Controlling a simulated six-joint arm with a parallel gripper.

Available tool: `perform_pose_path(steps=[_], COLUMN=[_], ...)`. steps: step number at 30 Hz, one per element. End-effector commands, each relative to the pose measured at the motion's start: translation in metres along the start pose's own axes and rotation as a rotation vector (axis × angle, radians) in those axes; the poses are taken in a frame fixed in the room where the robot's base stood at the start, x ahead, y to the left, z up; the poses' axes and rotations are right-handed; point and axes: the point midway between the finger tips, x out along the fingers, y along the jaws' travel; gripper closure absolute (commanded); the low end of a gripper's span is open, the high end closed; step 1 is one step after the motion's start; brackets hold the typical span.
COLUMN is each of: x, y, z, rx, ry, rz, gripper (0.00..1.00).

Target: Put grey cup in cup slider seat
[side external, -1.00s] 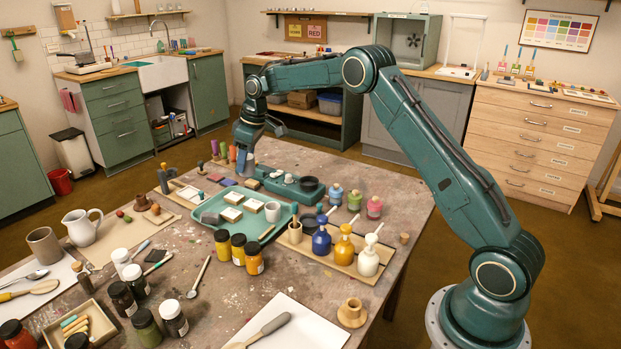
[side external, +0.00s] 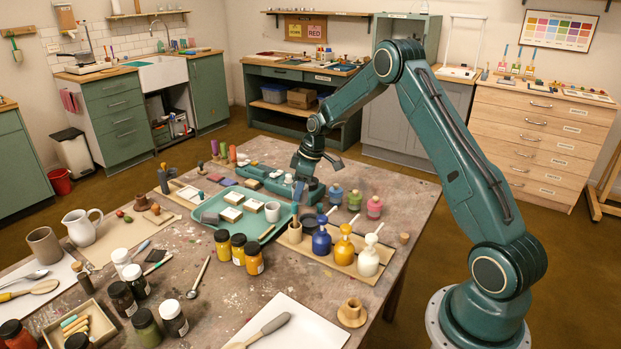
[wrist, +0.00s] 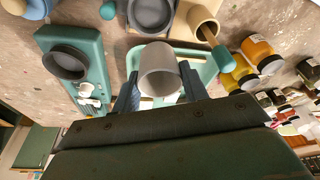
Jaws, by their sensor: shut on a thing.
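My gripper (wrist: 158,88) is shut on the grey cup (wrist: 160,72), which sits between the two fingers in the wrist view. In the side external view my gripper (side external: 303,188) hangs over the right part of the teal slider board, and I cannot make out the held cup clearly there. The cup slider (wrist: 92,65) is a long teal board to the left of the cup in the wrist view. A dark round ring, its seat (wrist: 66,64), is empty. White knobs (wrist: 88,92) stand on the board.
A wooden pot (side external: 295,233), pump bottles (side external: 344,247) and small colored bottles (side external: 354,200) stand to the right. Yellow jars (side external: 238,249) stand in front.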

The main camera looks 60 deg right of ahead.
Motion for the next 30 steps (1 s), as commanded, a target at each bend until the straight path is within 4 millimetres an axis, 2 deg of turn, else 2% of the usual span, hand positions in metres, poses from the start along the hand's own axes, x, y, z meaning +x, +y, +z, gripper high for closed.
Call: perform_pose_path(steps=[3, 7, 19, 30], x=[0.005, 0.007, 0.012, 0.034], y=[0.001, 0.001, 0.000, 0.000], z=[0.019, 0.028, 0.031, 0.037], rx=[-0.001, -0.004, -0.005, -0.006], ry=[-0.001, 0.000, 0.000, -0.001], rz=[0.000, 0.001, 0.001, 0.000], gripper=[0.79, 0.79, 0.79, 0.79])
